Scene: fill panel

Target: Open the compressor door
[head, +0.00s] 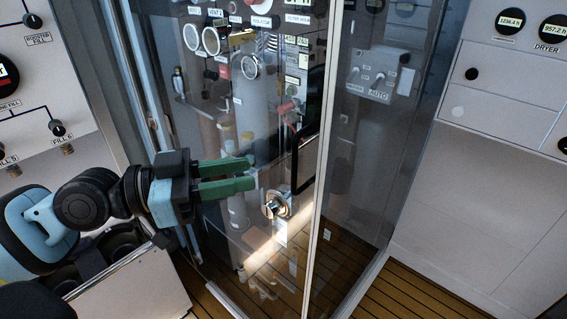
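The compressor door (262,225) is a tall clear glass panel in a pale metal frame, in the middle of the head view. It looks shut against the frame post at its right edge. A black loop handle (297,160) stands on the right part of the door. A round silver latch (277,205) sits below the handle. My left gripper (253,172) has two green fingers pointing right, with a gap between them. It is empty, in front of the glass, left of the handle and above and left of the latch. My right gripper is not in view.
Gauges, pipes and valves show behind the glass. A fixed glass side panel (360,165) meets the door at a metal corner post (322,150). A white control panel (38,85) is at the left, and a white dryer cabinet (490,180) at the right. The slatted floor (415,295) shows at lower right.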

